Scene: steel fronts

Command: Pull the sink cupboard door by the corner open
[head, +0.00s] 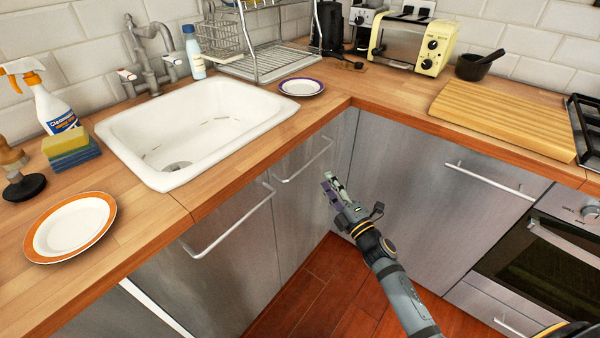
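The sink cupboard door by the corner (297,206) is a steel front below the sink, and it looks closed. Its bar handle (303,162) runs along its upper part and is bare. My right gripper (331,186) is in front of the corner, a little right of and below that handle in the picture, apart from it. Its fingers look spread with nothing between them. The arm hides part of the floor and of the front on the right. My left gripper is out of view.
Another steel door (215,262) with a bar handle (230,222) adjoins on the left. Right of the corner are a steel front (425,190) with a handle (490,181) and an oven (535,262). The worktop (180,205) overhangs the doors. Red floor (300,295) is clear.

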